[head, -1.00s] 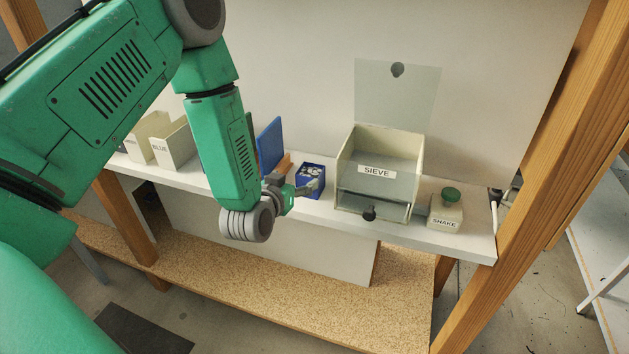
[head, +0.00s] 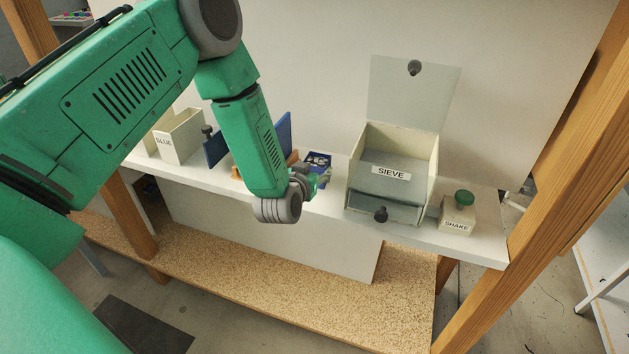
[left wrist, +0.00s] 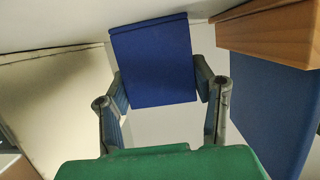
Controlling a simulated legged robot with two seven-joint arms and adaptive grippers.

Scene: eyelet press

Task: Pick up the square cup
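The square cup (head: 318,157) is a small blue box with pale and dark contents, upright on the white shelf, left of the sieve box. My left gripper (head: 320,178) is in front of it and covers its lower part. In the left wrist view the cup's plain blue side (left wrist: 153,62) stands straight ahead. The two fingers of the left gripper (left wrist: 162,88) are spread apart, one toward each side of the cup. I cannot tell whether either finger touches it. My right gripper is not in view.
The SIEVE box (head: 400,150) with its raised clear lid stands right of the cup. The SHAKE container (head: 457,218) with a green knob is farther right. A blue panel (head: 284,130) and wood piece (head: 291,157) are close left; the BLUE bin (head: 181,138) is farther left.

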